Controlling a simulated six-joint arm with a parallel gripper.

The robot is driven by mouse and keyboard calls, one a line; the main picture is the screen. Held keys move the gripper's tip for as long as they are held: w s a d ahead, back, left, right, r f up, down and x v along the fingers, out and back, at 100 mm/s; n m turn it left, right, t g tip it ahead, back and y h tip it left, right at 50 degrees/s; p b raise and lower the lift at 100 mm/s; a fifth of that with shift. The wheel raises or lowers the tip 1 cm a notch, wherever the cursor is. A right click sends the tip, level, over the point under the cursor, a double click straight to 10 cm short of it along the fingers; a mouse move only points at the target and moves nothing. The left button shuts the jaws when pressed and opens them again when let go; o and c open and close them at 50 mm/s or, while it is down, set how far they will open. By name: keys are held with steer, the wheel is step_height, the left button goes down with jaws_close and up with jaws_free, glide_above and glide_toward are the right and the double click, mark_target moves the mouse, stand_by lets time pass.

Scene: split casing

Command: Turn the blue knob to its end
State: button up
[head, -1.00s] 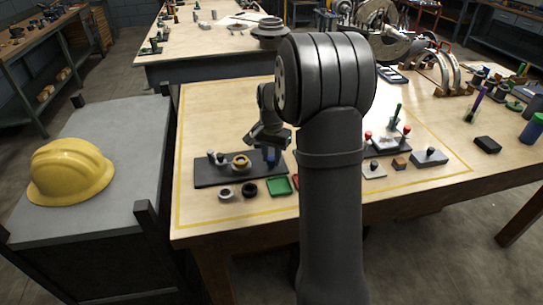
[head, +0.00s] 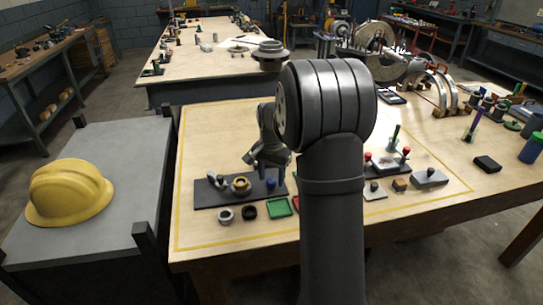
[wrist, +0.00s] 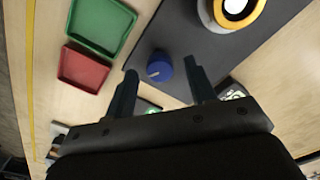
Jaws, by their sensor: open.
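The blue knob (head: 271,183) sits near the right end of a dark base plate (head: 207,196) on the table. My gripper (wrist: 160,75) is open, one finger on each side of the knob in the picture. The knob shows just beyond the fingertips and nothing is held. In the head view my gripper (head: 268,160) is above the plate, with its fingers hard to make out.
A yellow ring part (head: 241,186) stands on the same plate. A green tray (head: 279,207) and a red tray (wrist: 85,68) lie close in front. Two small rings, one grey (head: 225,215) and one black (head: 249,212), lie beside them. A red-knobbed fixture (head: 388,164) stands to the right.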

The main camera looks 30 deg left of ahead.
mark_target(272, 180)
step_height(272, 180, up, 17)
steer(key=shift+f, duration=0.2)
steer(key=shift+f, duration=0.15)
stand_by(0.4)
step_height(272, 180, down, 17)
steer(key=shift+f, duration=0.15)
stand_by(0.5)
